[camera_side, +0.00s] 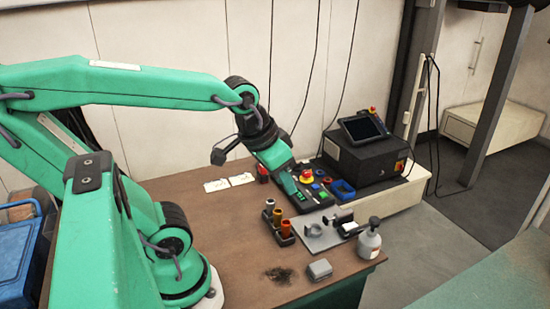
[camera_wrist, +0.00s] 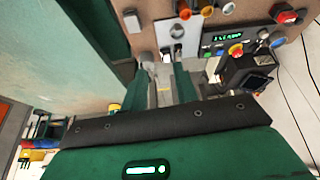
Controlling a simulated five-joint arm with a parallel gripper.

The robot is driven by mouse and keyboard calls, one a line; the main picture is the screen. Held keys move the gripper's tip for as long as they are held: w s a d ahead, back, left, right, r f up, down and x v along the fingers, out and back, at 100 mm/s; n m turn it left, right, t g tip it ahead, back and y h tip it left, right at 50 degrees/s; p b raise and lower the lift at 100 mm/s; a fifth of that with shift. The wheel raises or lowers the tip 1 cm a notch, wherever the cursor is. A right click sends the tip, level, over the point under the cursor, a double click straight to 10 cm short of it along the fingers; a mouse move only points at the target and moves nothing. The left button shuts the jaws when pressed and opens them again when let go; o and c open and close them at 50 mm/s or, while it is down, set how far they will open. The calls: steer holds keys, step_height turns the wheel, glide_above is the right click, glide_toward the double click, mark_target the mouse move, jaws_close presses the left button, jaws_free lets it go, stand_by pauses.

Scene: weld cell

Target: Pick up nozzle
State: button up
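The front one is an orange nozzle (camera_side: 286,228). In the wrist view, a nozzle (camera_wrist: 207,11) shows at the top edge, with others beside it. My gripper (camera_side: 296,194) is above the table, behind the rack and by the control panel, apart from the nozzles. In the wrist view my gripper (camera_wrist: 163,64) has its two fingers apart, with nothing seen between them. The exact tip height is hard to tell.
A metal plate (camera_side: 311,242) with clamps lies right of the rack. A spray bottle (camera_side: 369,241) stands near the right edge and a grey box (camera_side: 320,269) at the front. A control panel with a red button (camera_side: 306,176) and a black machine (camera_side: 361,160) stand behind.

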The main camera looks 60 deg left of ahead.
mark_target(286, 223)
steer(key=w+a+f+n+g, duration=0.1)
steer(key=a+f, duration=0.1)
steer(key=f, duration=0.1)
steer(key=w+a+f+n+g, duration=0.1)
steer(key=w+a+f+g, duration=0.1)
steer(key=f, duration=0.2)
steer(key=w+a+f+n+g, duration=0.1)
steer(key=w+a+f+n, duration=0.1)
steer(key=f, duration=0.1)
steer(key=shift+a+f, duration=0.15)
steer(key=shift+f, duration=0.25)
steer(key=shift+a+f+n+g, duration=0.3)
steer(key=shift+f+g, duration=0.1)
steer(key=shift+f, duration=0.2)
steer(key=shift+f, duration=1.3)
steer(key=shift+f, duration=0.15)
steer(key=shift+s+f, duration=0.15)
steer(key=shift+f, duration=2.3)
steer(key=shift+c, duration=0.2)
steer(key=c, duration=0.6)
